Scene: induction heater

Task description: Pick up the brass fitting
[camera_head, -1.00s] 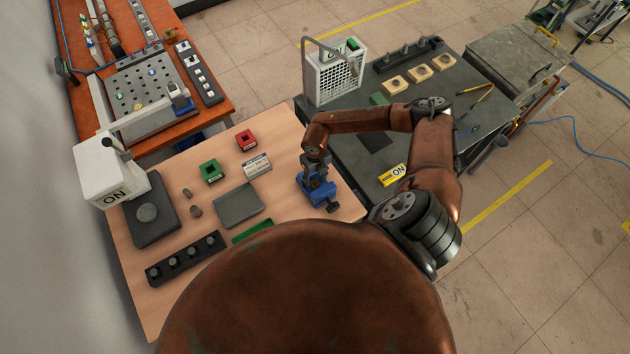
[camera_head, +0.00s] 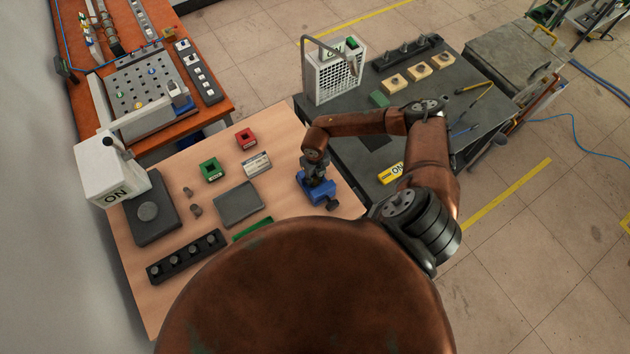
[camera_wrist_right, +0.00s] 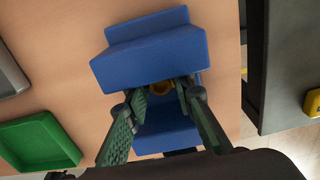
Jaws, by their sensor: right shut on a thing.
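The brass fitting (camera_wrist_right: 176,87) shows as a small golden ring at the blue vise (camera_wrist_right: 160,52) in the right wrist view, partly covered by the fingers. The blue vise (camera_head: 318,190) stands at the right side of the wooden table in the head view, where the fitting is hidden. My right gripper (camera_wrist_right: 162,93), with green-padded fingers, points down between the vise's blue blocks and is shut on the brass fitting. In the head view my right gripper (camera_head: 317,172) is directly over the vise. My left gripper is not in view.
On the wooden table (camera_head: 290,150) are a green box (camera_head: 210,170), a red box (camera_head: 246,139), a grey plate (camera_head: 238,204) and a green tray (camera_head: 252,229). A white heater (camera_head: 112,178) stands at the left. A dark bench (camera_head: 450,125) adjoins at the right.

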